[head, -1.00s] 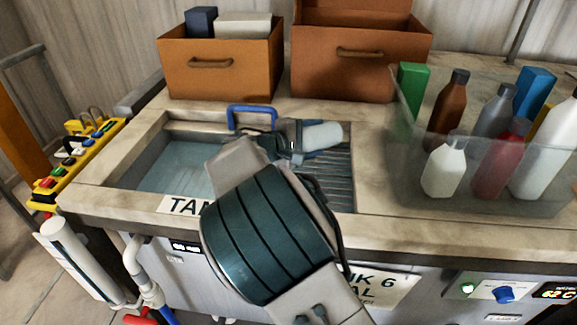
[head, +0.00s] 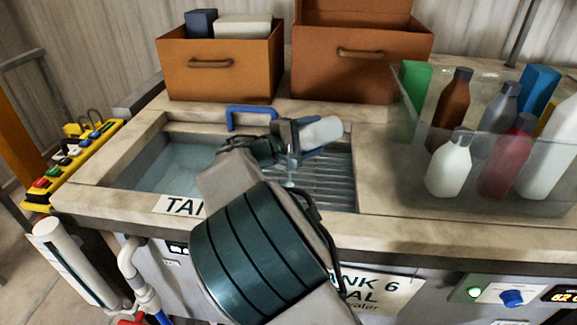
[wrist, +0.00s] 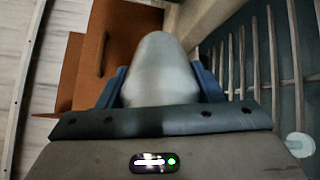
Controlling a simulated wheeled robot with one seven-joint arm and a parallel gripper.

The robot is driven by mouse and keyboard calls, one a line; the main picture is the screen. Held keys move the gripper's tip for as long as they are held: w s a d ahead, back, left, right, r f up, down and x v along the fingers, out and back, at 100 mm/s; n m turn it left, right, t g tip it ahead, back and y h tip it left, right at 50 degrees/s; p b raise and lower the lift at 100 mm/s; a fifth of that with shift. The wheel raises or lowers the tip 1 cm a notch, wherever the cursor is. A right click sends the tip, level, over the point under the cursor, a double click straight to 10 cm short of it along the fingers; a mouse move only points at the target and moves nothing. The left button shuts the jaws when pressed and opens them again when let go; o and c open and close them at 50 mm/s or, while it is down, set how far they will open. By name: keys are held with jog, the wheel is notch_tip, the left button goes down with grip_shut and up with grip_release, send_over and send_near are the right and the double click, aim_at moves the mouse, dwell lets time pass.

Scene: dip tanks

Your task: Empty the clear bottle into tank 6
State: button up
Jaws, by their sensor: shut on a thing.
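My gripper (head: 300,140) is shut on a pale, whitish bottle (head: 322,131), held above the tank opening near its back edge. The bottle lies roughly level, with a rounded end to the right; its mouth cannot be made out. In the wrist view the bottle (wrist: 160,72) sits between the blue fingers. The tank (head: 165,170) has pale liquid on the left and a slatted grate (head: 325,175) on the right, beneath the bottle. Another sign, "TAN" (head: 178,204), is also partly covered.
A clear bin (head: 480,200) with several bottles and boxes stands at the right. Two orange-brown boxes (head: 220,82) (head: 360,75) stand behind the tank. A blue handle (head: 250,110) rises at its back rim. A small pale round spot (head: 290,184) shows below my gripper; I cannot tell what it is.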

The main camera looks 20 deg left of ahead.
jog(key=shift+w, duration=0.15)
jog(key=shift+b, duration=0.35)
jog(key=shift+s+t, duration=0.2)
jog(key=shift+t, duration=0.1)
jog(key=shift+w+b, duration=0.1)
jog(key=shift+b, duration=0.25)
jog(key=shift+r, duration=0.1)
jog(key=shift+r+h, duration=0.1)
jog(key=shift+h, duration=0.2)
jog(key=shift+t+b, duration=0.3)
jog(key=shift+b, duration=0.1)
